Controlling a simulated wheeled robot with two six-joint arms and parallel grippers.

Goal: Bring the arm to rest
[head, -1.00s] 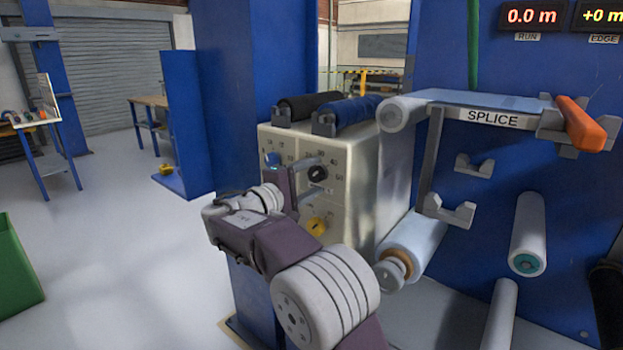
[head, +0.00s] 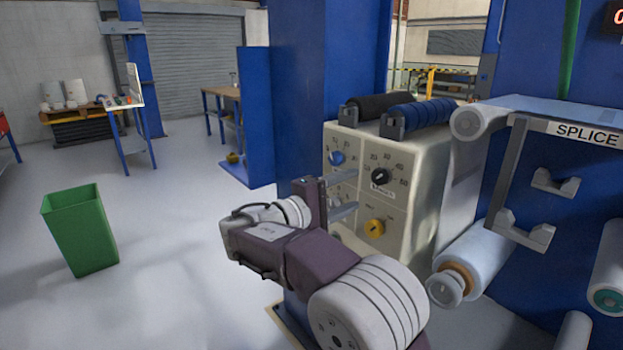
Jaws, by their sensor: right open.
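My right arm reaches in from the bottom. Its right gripper (head: 347,193) is open and empty, with two grey fingers apart. A yellow knob (head: 375,227) sits lower on the same face. No finger is seen closed on a knob; the exact gap to the panel is hard to tell. My left gripper is not in view.
Black and blue rollers (head: 420,115) lie on top of the box. The splice shelf (head: 560,115) and a film roll (head: 478,262) are at the right. A green bin (head: 80,230) stands on open floor at the left, with a small table (head: 133,140) behind.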

